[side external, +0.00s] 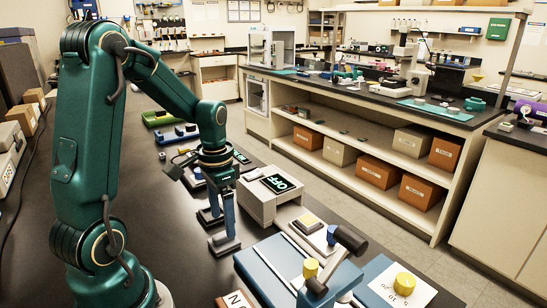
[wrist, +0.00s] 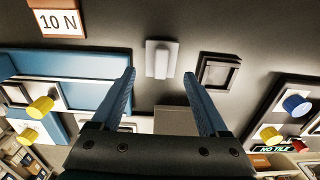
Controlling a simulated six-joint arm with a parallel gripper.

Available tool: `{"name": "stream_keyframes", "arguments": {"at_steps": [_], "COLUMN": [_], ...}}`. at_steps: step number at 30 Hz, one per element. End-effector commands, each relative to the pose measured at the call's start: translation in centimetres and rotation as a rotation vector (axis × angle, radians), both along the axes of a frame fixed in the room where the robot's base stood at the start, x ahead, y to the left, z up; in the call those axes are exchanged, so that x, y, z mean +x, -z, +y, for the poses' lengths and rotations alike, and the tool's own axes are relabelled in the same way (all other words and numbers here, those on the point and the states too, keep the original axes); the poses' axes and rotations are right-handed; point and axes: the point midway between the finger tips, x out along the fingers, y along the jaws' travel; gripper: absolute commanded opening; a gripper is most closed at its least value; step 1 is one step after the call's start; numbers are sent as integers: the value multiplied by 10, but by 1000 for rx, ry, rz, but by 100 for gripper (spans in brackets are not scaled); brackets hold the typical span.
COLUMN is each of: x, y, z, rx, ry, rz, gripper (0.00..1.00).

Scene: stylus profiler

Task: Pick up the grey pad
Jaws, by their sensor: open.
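A light grey pad (wrist: 162,57) with a raised bar along its middle lies on the dark bench in the wrist view, upper middle. My gripper (wrist: 159,74) is open, its two blue fingers apart on either side of the pad's lower end as seen from the wrist. The pad is not between closed jaws. In the side external view my gripper (side external: 217,230) points down, low over the bench, left of the blue device.
A dark square frame (wrist: 218,72) lies right of the pad. A blue device (side external: 300,270) with yellow and black knobs stands to the right. A "10 N" card (wrist: 58,18) lies upper left.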

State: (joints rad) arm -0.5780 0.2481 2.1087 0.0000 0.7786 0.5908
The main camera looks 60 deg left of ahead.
Motion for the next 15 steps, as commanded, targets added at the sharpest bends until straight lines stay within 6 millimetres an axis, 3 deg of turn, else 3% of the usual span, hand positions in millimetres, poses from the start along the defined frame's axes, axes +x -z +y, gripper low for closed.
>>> {"name": "stream_keyframes", "arguments": {"at_steps": [15], "x": [-3], "y": [49], "z": [1], "rx": [-5], "ry": [-13], "rz": [9], "gripper": [78]}}
